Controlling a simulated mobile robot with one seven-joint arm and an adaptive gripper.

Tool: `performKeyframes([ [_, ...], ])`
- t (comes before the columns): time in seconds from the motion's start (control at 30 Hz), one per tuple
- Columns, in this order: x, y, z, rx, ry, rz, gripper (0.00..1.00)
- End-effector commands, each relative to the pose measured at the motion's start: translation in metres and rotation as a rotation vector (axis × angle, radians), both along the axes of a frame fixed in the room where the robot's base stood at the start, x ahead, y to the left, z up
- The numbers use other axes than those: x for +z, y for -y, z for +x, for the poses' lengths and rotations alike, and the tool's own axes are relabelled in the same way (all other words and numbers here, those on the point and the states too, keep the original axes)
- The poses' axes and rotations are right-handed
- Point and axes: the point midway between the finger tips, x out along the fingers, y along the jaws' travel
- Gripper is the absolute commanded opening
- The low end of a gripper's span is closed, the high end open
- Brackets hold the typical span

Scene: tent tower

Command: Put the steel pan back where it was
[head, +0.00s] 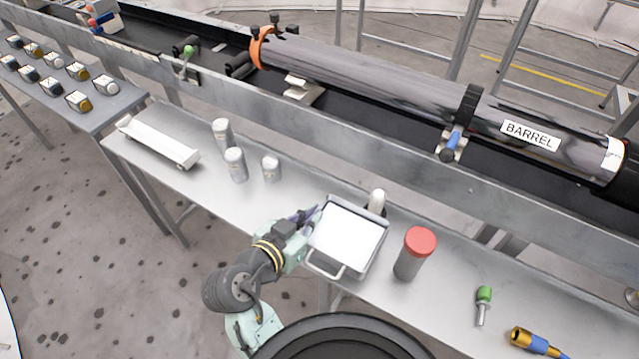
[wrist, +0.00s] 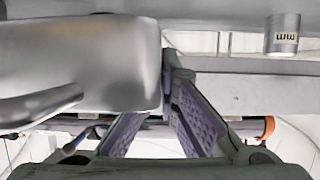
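The steel pan (head: 347,237) is a shallow square pan with a pale inside and a loop handle (head: 325,268) on its near side. It is level and upright over the front part of the steel table; I cannot tell whether it rests there or is slightly raised. My gripper (head: 315,210) is at the pan's left side. In the wrist view, which is upside down, the pan (wrist: 90,65) fills the upper left. My gripper's purple fingers (wrist: 174,80) close together at its wall, one finger partly hidden behind the pan. The gripper appears shut on that wall.
A red-capped cylinder (head: 415,253) stands close right of the pan, and a pale cylinder (head: 377,201) close behind it. Metal cylinders (head: 236,164) and a white trough (head: 158,143) are on the left. A green-topped tool (head: 483,304) lies right. The BARREL rail (head: 300,118) runs behind.

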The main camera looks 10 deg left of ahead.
Motion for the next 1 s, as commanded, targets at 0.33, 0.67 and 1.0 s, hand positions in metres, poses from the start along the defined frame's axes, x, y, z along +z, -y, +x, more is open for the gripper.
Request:
performKeyframes([
  [0.33,-0.01,-0.018,0.019,0.003,0.01,0.006,0.0],
  [0.67,-0.005,-0.05,0.054,0.002,0.002,0.0,0.0],
  [1.0,-0.012,-0.097,0.106,0.001,0.002,0.001,0.0],
])
